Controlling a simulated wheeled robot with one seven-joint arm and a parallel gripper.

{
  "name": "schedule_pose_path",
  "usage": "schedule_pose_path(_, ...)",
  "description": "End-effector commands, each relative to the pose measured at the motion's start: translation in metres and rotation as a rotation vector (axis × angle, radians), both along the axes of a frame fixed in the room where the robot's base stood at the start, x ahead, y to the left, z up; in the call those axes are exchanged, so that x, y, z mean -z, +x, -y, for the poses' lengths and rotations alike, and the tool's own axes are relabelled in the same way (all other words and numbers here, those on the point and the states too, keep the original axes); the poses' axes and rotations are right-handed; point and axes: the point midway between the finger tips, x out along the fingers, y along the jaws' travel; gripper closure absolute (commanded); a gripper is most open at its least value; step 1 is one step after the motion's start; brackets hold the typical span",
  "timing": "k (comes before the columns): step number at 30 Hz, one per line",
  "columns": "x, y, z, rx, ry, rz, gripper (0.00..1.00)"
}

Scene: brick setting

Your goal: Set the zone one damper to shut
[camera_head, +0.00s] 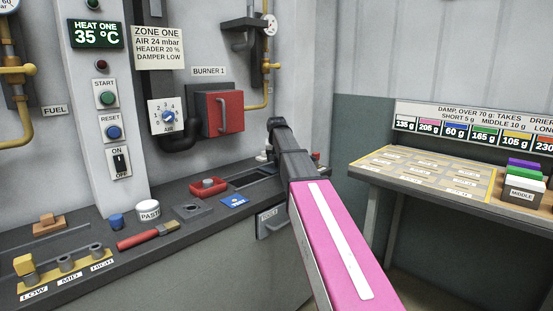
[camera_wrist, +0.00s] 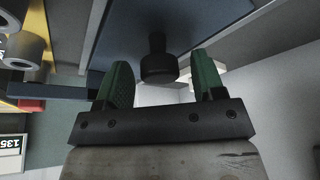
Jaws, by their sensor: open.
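The zone one sign (camera_head: 158,47) on the wall reads "DAMPER LOW". No part clearly labelled as the damper itself shows; a slotted dark plate (camera_head: 250,176) on the counter lies partly behind my arm. In the wrist view a black knob (camera_wrist: 158,66) on a short stem stands out from a dark surface. My gripper (camera_wrist: 163,75) is open, with its green fingers on either side of the knob and visible gaps to it. I cannot tell whether this knob is the damper's handle. In the head view my wrist hides the fingers.
The counter holds a red tray (camera_head: 208,188), a paste jar (camera_head: 148,211), a brush (camera_head: 148,236) and a yellow stand (camera_head: 66,272) marked LOW, MID, HIGH. A red burner box (camera_head: 222,112) and an air dial (camera_head: 167,116) are on the wall. A side table (camera_head: 400,180) stands right.

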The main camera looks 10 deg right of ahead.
Motion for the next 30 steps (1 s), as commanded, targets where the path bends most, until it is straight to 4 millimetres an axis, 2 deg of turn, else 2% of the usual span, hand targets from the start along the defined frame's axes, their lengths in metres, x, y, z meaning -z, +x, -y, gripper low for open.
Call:
schedule_pose_path(2,0.000,0.000,0.000,0.000,0.000,0.000,0.41)
schedule_pose_path(6,0.000,0.000,0.000,0.000,0.000,0.000,0.86)
schedule_pose_path(7,0.000,0.000,0.000,0.000,0.000,0.000,0.96)
schedule_pose_path(8,0.000,0.000,0.000,0.000,0.000,0.000,1.00)
schedule_pose_path(13,0.000,-0.003,-0.003,-0.001,0.000,-0.001,1.00)
schedule_pose_path(17,0.000,-0.014,-0.016,-0.001,0.001,-0.001,1.00)
schedule_pose_path(30,0.001,-0.082,-0.108,-0.004,0.001,-0.002,1.00)
